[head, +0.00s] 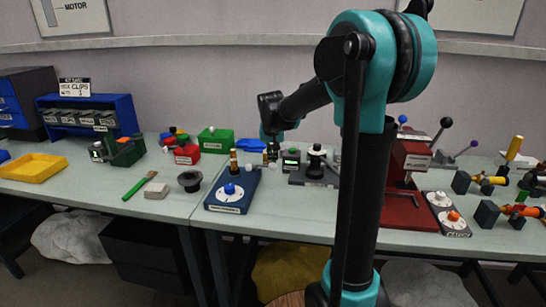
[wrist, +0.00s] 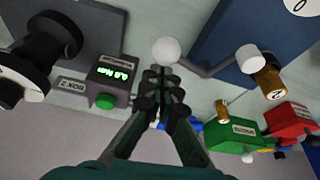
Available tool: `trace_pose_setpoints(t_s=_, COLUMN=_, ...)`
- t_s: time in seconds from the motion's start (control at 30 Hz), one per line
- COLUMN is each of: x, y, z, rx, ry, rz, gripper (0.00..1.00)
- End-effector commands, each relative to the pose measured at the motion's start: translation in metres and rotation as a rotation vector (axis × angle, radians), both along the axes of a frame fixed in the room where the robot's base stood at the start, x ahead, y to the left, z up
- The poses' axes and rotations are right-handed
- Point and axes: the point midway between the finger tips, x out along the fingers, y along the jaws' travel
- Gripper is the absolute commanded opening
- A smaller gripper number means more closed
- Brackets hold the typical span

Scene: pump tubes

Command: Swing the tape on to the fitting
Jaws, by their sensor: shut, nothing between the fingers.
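In the wrist view a grey bent arm (wrist: 205,73) runs beside the block, with a white ball (wrist: 165,50) at one end. A white cylinder (wrist: 250,58), possibly the tape, is by its other end, beside a brass fitting (wrist: 268,82). I cannot tell whether cylinder and fitting touch. My gripper (wrist: 162,75) is shut and empty, its tips close by the ball; contact is unclear.
A grey box with a green display (wrist: 105,80) and a dark knobbed device (wrist: 35,60) stand beside my gripper. Green (wrist: 232,132) and red (wrist: 290,122) boxes stand on the other side. A red press stand (head: 408,205) is further right on the table.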

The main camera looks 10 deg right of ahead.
Motion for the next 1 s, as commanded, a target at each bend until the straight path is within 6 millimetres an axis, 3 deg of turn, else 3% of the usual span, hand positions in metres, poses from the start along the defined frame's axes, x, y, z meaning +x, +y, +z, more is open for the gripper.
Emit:
trace_pose_setpoints(t_s=0.67, x=-0.006, y=0.004, z=0.0, rx=0.0, ry=0.0, rz=-0.09, gripper=0.0)
trace_pose_setpoints(t_s=1.0, x=-0.015, y=0.012, z=0.0, rx=-0.001, ry=0.0, rz=-0.237, gripper=0.0)
